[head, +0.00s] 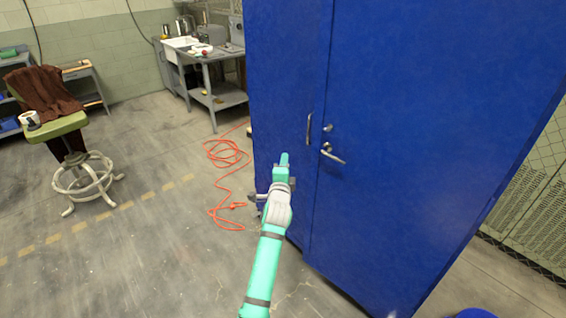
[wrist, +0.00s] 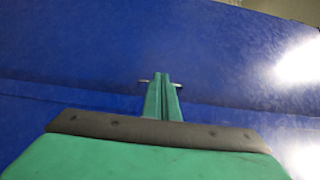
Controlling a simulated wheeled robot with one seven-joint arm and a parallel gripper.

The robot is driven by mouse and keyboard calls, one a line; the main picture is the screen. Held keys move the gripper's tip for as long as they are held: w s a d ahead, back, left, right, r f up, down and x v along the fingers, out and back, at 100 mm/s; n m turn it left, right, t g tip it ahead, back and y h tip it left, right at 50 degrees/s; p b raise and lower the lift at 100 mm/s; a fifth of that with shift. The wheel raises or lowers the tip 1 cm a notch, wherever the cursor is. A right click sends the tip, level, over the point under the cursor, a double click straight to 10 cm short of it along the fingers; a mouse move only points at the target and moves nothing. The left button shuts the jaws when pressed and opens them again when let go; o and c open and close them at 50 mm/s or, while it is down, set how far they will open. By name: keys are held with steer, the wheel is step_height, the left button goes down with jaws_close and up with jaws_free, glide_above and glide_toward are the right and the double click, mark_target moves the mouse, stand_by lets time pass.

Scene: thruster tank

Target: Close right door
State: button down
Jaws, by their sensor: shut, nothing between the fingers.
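A tall blue cabinet has two doors. The right door (head: 420,130) is the broad panel with a silver lever handle (head: 333,154) and a round lock above it. The left door (head: 285,90) has an upright silver pull handle (head: 309,129) near the seam. The right door looks flush or nearly so with the left; a small gap is hard to judge. My green gripper (head: 284,159) is shut and empty in front of the left door, left of the seam. In the wrist view its fingers (wrist: 164,92) overlap a silver handle; contact cannot be told.
An orange cable (head: 228,160) lies coiled on the floor left of the cabinet. A stool (head: 75,150) with a brown cloth stands at left, and a grey workbench (head: 210,80) at the back. The floor between stool and cabinet is mostly clear.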

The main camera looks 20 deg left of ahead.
steer(key=m+h, duration=0.8)
steer(key=h, duration=0.4)
glide_toward(335, 136)
steer(key=shift+n+y, duration=0.3)
steer(key=x, duration=0.6)
steer(key=shift+w+d, duration=0.1)
steer(key=shift+w, duration=0.15)
steer(key=shift+d, duration=0.1)
